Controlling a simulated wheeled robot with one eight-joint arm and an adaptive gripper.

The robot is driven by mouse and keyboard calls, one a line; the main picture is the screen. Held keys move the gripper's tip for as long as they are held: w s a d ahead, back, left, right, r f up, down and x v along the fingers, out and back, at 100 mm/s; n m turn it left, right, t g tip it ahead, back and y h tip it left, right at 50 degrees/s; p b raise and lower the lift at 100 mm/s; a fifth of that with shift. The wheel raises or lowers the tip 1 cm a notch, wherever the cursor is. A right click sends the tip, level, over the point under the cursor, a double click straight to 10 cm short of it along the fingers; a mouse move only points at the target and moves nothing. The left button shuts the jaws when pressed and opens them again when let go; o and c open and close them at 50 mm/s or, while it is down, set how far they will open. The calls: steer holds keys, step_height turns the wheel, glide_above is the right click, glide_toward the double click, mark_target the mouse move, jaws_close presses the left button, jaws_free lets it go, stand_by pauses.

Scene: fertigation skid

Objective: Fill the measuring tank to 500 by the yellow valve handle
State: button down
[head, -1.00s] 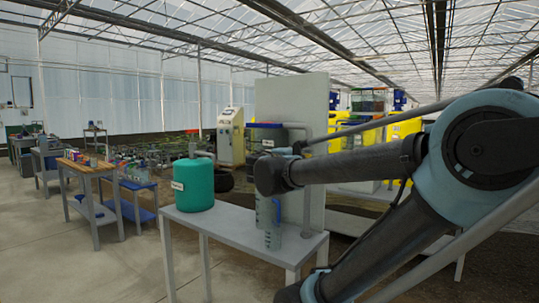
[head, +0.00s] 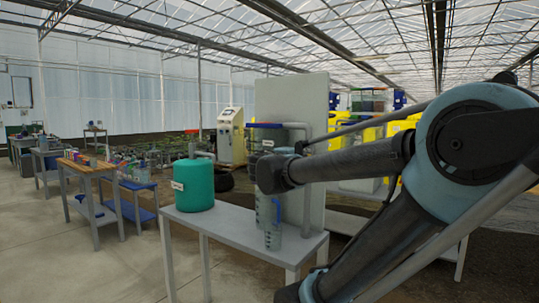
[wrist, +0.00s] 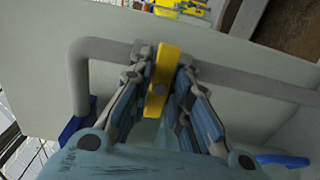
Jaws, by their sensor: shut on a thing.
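The yellow valve handle (wrist: 163,85) stands upright in the wrist view, on a grey pipe (wrist: 235,80). My gripper (wrist: 163,65) is shut on it, with one finger against each side. In the head view my arm's end hides the handle and the fingers. A clear container with blue marks, which looks like the measuring tank (head: 274,236), stands on the grey table below my arm's end. Its upper part is partly covered, and its fill level and numbers are too small to read.
A teal tank (head: 194,187) with a white label stands on the grey table (head: 225,228), left of the clear container. A pale upright panel (head: 290,100) rises behind. A blue handle (wrist: 283,160) lies at the lower right of the wrist view. Open floor lies left of the table.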

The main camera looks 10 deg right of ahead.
steer(key=shift+f, duration=0.15)
steer(key=shift+n, duration=2)
steer(key=shift+s+f, duration=0.1)
steer(key=m, duration=0.5)
stand_by(0.3)
steer(key=c, duration=1.4)
jaws_free()
steer(key=shift+d, duration=0.1)
steer(key=shift+c, duration=0.2)
